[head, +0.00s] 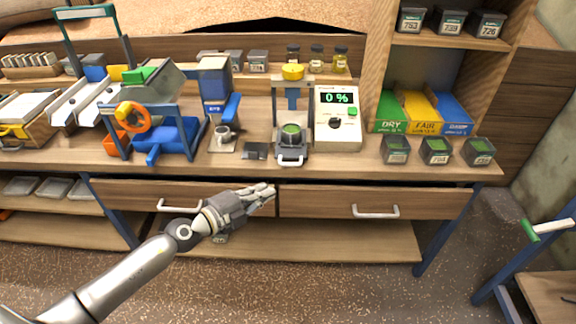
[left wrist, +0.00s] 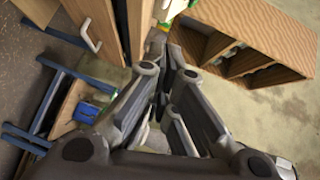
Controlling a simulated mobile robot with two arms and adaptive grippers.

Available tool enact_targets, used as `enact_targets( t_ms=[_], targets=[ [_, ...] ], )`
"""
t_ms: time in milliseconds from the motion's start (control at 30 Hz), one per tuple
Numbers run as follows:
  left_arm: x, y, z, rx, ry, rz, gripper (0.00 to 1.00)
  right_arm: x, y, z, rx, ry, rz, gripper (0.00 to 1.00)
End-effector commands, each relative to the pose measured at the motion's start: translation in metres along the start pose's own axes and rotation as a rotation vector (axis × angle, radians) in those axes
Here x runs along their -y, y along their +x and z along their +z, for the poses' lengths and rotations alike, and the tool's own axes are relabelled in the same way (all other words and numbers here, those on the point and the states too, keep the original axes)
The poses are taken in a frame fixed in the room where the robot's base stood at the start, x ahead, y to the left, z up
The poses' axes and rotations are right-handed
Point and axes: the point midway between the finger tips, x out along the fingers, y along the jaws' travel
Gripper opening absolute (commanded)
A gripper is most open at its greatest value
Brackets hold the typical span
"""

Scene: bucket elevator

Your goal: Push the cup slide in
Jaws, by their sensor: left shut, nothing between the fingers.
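The cup slide (head: 291,158) is a small tray with a pale front handle at the bench's front edge, below a frame with a yellow knob (head: 292,71). A dark cup (head: 291,133) with green contents stands on it. How far the slide sticks out is hard to tell. My left gripper (head: 268,190) is shut and empty, in front of the drawers, below and a little left of the slide, and apart from it. The left wrist view shows its grey fingers (left wrist: 165,65) close up; I cannot make out the slide there. My right gripper is not in view.
A meter reading 0 % (head: 337,118) stands right of the slide. A small dark block (head: 255,151) and a mill with a blue lever (head: 231,107) are on its left. Drawer handles (head: 375,211) stick out below the bench top. Several labelled cups stand at the right.

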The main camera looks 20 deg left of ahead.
Motion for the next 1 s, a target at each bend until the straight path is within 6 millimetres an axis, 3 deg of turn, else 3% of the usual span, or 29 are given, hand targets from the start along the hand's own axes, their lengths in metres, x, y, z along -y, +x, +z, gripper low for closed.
enact_targets(
  t_ms=[233,533,700,1000],
  targets=[
    [0.002,0.039,0.001,0.002,-0.003,-0.005,0.00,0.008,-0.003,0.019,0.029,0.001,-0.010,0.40],
    [-0.001,0.097,0.001,0.002,-0.002,-0.003,0.00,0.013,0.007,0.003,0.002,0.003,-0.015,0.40],
    [-0.004,0.112,0.018,0.003,-0.002,-0.002,0.00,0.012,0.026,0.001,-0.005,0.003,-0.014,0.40],
    [-0.001,0.122,0.029,0.003,-0.003,-0.001,0.00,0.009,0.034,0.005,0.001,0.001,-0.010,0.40]
  ],
)
